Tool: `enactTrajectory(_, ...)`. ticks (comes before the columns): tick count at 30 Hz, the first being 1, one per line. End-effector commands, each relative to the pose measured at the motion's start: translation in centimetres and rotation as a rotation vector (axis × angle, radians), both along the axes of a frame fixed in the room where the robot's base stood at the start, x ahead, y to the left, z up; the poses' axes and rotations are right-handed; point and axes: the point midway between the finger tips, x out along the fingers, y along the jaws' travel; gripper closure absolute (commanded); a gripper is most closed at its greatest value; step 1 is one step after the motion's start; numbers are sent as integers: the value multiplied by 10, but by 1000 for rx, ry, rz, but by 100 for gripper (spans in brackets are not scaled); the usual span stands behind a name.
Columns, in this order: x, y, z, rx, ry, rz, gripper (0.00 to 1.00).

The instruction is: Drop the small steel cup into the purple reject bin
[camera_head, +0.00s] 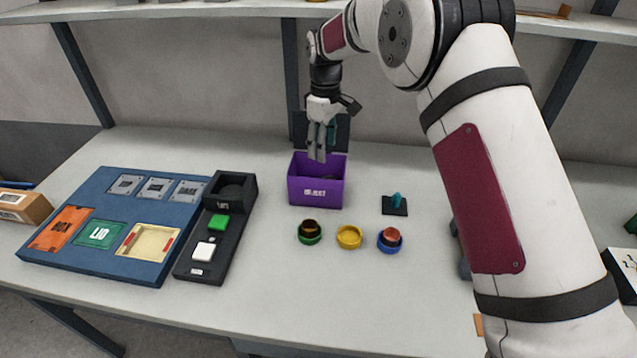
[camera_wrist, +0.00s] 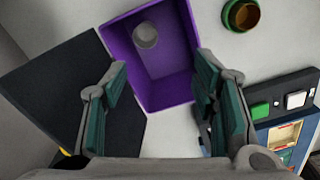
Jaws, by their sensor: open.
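The purple reject bin (camera_head: 316,190) stands upright on the table, near the back, in the head view. It also fills the upper middle of the wrist view (camera_wrist: 124,52). The small steel cup (camera_wrist: 145,35) is a pale grey round shape inside the bin, by the wall at the top of the wrist view. In the head view the bin's front wall hides most of its inside. My gripper (camera_head: 318,150) is above the bin's rear part, pointing down. In the wrist view my gripper (camera_wrist: 165,95) is open, with nothing between its fingers.
Green (camera_head: 310,238), yellow (camera_head: 349,237) and blue (camera_head: 389,240) holders stand in front of the bin. A dark block with a teal peg (camera_head: 395,204) is to the right. A black button box (camera_head: 215,240) and blue board (camera_head: 75,200) lie left. A dark panel (camera_wrist: 65,90) stands behind the bin.

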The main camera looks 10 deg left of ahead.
Motion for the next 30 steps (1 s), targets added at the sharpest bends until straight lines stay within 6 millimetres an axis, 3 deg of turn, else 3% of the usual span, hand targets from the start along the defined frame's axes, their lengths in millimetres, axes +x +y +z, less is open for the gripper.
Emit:
enactTrajectory(6,1,0,44,2,-3,-1,46)
enactTrajectory(12,0,0,66,1,1,0,46)
enactTrajectory(30,-2,-5,80,2,-6,-15,46)
